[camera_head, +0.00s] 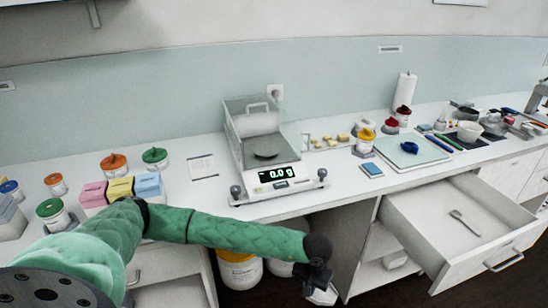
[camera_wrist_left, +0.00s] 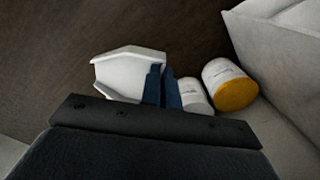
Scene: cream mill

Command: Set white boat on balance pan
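The white boat (camera_wrist_left: 125,72) is held off the bench, over the floor in front of the cabinets, in the left wrist view. It also shows small at the bottom of the head view (camera_head: 322,296). My left gripper (camera_head: 318,280) has its dark blue fingers (camera_wrist_left: 162,86) close together at the boat's edge and appears shut on it. The balance (camera_head: 270,180) stands on the bench above and left of the gripper. Its round grey pan (camera_head: 265,154) is empty inside the clear shield (camera_head: 290,135), and the display reads 0.0 g. My right gripper is not in view.
A drawer (camera_head: 470,262) stands open at right with a spoon (camera_head: 465,222) inside. Coloured boxes (camera_head: 120,188) and lidded jars (camera_head: 155,158) stand left of the balance; a blue pad (camera_head: 371,170) lies right.

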